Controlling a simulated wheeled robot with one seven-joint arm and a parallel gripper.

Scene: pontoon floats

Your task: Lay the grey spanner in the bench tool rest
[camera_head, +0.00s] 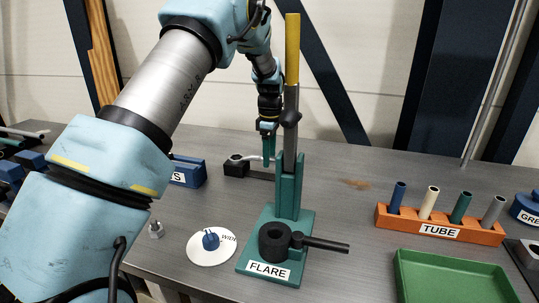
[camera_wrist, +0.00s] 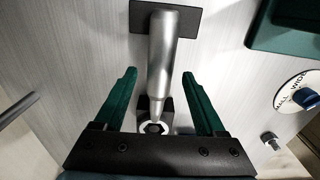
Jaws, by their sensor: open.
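The grey spanner (camera_wrist: 164,65) shows in the wrist view as a smooth metal bar with a ring-shaped end low in the picture. It lies over the black bench tool rest (camera_wrist: 140,17), its ring end by a black block. I cannot tell how fully it is seated. In the head view, a bit of the spanner (camera_head: 256,157) shows above the dark tool rest (camera_head: 259,174), behind the green post. My gripper (camera_wrist: 160,75) is open, with one green finger on each side of the spanner and gaps visible. In the head view, my gripper (camera_head: 269,158) points down there, partly hidden by the post.
The green FLARE stand (camera_head: 288,190) with its tall yellow-topped lever stands close right of my gripper. An orange TUBE rack (camera_head: 480,235) and a green tray (camera_head: 450,280) are at right.

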